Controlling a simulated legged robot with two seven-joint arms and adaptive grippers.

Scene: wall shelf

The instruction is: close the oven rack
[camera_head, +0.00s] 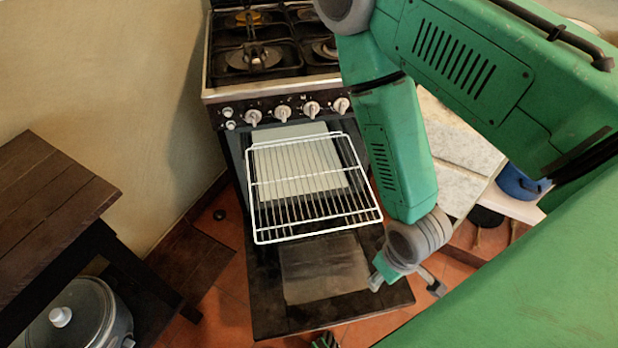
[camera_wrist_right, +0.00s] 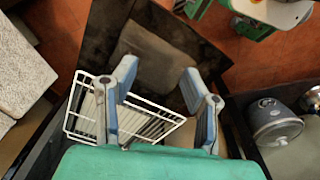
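The white wire oven rack (camera_head: 318,235) sticks out of the oven (camera_head: 222,93) above its lowered door (camera_head: 390,297). A pale flat panel shows behind the rack's bars. My right gripper (camera_head: 408,280) is over the right part of the open door, to the right of the rack's front corner and apart from it in the picture. In the right wrist view its two fingers (camera_wrist_right: 158,80) are spread with nothing held between them. The rack (camera_wrist_right: 165,105) shows there behind and between the fingers.
The stove top (camera_head: 270,60) with knobs is above the oven. A dark wooden table (camera_head: 45,190) with a lidded pot (camera_head: 75,315) below it stands at the left. A pale counter (camera_head: 455,140) and a blue pot (camera_head: 515,182) are at the right. Tiled floor surrounds the door.

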